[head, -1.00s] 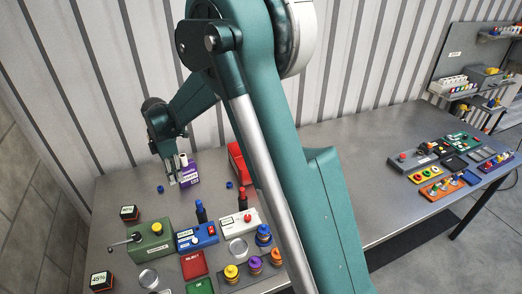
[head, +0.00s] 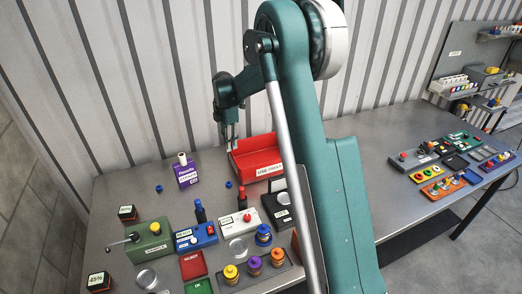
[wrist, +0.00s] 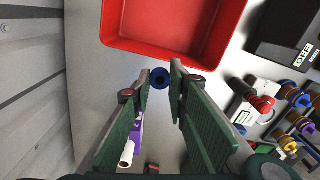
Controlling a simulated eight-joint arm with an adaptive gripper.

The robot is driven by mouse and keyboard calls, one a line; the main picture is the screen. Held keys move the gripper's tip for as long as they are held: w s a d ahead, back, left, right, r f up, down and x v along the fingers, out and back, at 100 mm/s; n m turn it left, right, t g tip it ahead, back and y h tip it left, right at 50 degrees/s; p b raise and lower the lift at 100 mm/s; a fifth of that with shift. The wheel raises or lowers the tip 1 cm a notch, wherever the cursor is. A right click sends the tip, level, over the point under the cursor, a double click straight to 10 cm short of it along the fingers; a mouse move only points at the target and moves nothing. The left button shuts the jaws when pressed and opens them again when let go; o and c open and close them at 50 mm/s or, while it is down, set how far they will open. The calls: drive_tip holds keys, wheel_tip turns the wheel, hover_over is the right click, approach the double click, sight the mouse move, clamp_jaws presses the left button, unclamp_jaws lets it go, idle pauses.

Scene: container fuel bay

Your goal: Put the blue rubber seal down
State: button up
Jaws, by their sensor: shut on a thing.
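My gripper (head: 228,147) hangs above the table, close to the left end of the red tray. In the wrist view its fingertips (wrist: 161,79) are shut on a blue rubber seal (wrist: 160,78), a small dark blue ring with a hole. The held seal is too small to make out in the head view. Two more small blue seals lie on the table in the head view, one (head: 158,188) left of the purple box and one (head: 228,184) right of it.
The labelled red tray (head: 240,165) stands near the wall; it fills the top of the wrist view (wrist: 120,43). The purple box (head: 187,178) with a white roll on top stands to its left. Bottles, switch boxes and a green crank box (head: 150,242) crowd the front.

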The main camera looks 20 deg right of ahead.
drive_tip(key=w+d, duration=0.1)
drive_tip(key=d, duration=1.2)
drive_tip(key=shift+w+d+b, duration=0.3)
drive_tip(key=shift+w, duration=0.05)
drive_tip(key=f, duration=0.4)
drive_tip(key=shift+d, duration=0.35)
drive_tip(key=shift+c, duration=0.2)
drive_tip(key=shift+f, duration=0.5)
drive_tip(key=shift+f, duration=0.1)
hover_over(257, 163)
drive_tip(key=shift+a+f, duration=0.15)
drive_tip(key=shift+f, duration=2.9)
drive_tip(key=shift+f, duration=1.85)
drive_tip(key=shift+f, duration=0.2)
